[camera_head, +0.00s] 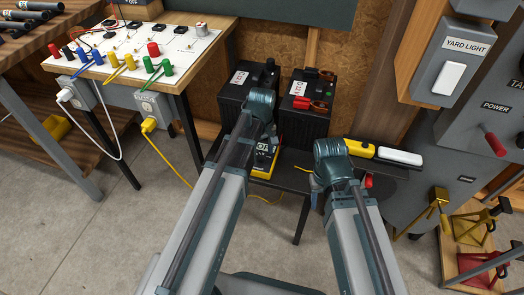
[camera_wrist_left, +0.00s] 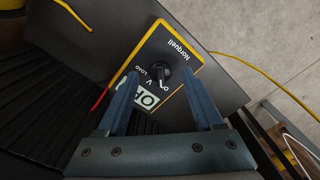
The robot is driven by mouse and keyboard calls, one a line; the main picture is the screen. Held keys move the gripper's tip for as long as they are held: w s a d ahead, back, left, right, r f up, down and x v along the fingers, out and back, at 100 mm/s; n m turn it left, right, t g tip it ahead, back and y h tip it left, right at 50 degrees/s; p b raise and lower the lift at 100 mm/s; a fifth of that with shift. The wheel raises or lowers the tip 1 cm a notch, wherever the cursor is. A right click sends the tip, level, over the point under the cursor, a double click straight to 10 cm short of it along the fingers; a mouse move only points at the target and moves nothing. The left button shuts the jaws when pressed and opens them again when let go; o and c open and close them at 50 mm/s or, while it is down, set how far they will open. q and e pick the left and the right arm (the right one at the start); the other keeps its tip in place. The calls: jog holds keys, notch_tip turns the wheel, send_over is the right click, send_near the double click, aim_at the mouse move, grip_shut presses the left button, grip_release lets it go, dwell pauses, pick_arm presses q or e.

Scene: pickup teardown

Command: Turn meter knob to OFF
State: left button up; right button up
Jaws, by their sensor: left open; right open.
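The meter is a yellow-edged box with a dark face (camera_wrist_left: 172,50) marked "Norquell", lying on a dark bench top. In the head view the meter (camera_head: 264,160) is partly hidden behind my left arm. Its round black knob (camera_wrist_left: 161,72) has a pale pointer mark; its exact setting is hard to read. Labels including "LOAD" and a white block with large letters, partly covered, are beside it. My left gripper (camera_wrist_left: 160,76) is open, its fingertips on either side of the knob in the picture; contact cannot be told. My right gripper (camera_head: 316,184) is open, mostly hidden by its wrist.
Two black batteries (camera_head: 306,122) stand behind the meter. A yellow and white tool (camera_head: 398,156) lies right of my right wrist. A yellow cable (camera_wrist_left: 245,62) runs past the meter. A white terminal board (camera_head: 130,50) is on the left table. Wall switch boxes (camera_head: 455,70) are at right.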

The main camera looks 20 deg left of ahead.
aim_at(262, 156)
pick_arm(q)
notch_tip(262, 156, up, 12)
jog(key=p, duration=1.1)
jog(key=s+d+m+y, duration=0.1)
jog(key=s+d+m, duration=0.9)
jog(key=s+m, duration=0.4)
notch_tip(262, 156, up, 15)
jog(key=n+p, duration=0.1)
jog(key=p, duration=1.3)
jog(key=shift+p, duration=0.4)
jog(key=shift+s+f, duration=0.1)
jog(key=shift+f, duration=0.05)
